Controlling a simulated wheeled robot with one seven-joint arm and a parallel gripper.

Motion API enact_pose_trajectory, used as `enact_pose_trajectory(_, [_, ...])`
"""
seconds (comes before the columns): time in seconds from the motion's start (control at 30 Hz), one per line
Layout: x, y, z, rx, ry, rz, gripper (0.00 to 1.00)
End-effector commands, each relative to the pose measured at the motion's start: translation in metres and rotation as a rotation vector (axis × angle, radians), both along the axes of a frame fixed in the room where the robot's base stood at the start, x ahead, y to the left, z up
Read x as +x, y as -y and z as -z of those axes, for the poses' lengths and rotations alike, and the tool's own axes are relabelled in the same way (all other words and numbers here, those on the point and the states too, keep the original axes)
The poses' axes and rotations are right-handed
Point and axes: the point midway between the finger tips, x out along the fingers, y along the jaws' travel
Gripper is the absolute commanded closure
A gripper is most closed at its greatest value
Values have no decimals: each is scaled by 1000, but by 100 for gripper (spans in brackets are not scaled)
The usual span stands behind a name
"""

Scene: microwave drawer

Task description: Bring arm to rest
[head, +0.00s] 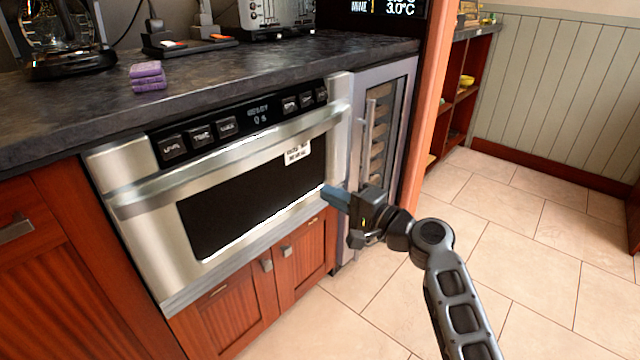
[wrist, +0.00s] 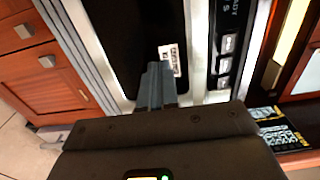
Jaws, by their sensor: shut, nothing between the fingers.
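My gripper (head: 330,196) is shut and empty, in front of the lower right part of the microwave drawer in the head view. My arm reaches up to it from the bottom right. The microwave drawer (head: 142,240) has a steel front with a dark window, a long handle bar and a row of buttons, and it looks closed. In the wrist view, the shut fingers (wrist: 160,78) point at the drawer's dark window, near the white label (wrist: 170,58). I cannot tell whether the fingertips touch the front.
Above is a dark counter (head: 60,110) with purple folded cloths (head: 147,76), a coffee maker (head: 62,40) and a toaster (head: 277,15). Wooden cabinets (head: 240,305) sit below the drawer. A glass-fronted cooler (head: 377,140) stands to the right. The tiled floor (head: 540,215) at right is clear.

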Motion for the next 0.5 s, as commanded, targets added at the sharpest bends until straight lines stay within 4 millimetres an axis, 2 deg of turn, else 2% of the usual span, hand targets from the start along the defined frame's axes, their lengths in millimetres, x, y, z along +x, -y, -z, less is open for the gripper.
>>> enact_pose_trajectory(0.13, [-14, 7, 17, -25, -8, 22, 100])
enact_pose_trajectory(0.27, [-44, 18, 59, -105, -21, 89, 100])
enact_pose_trajectory(0.4, [-95, 38, 110, -236, -28, 182, 100])
enact_pose_trajectory(0.5, [-135, 53, 139, -337, -27, 242, 100])
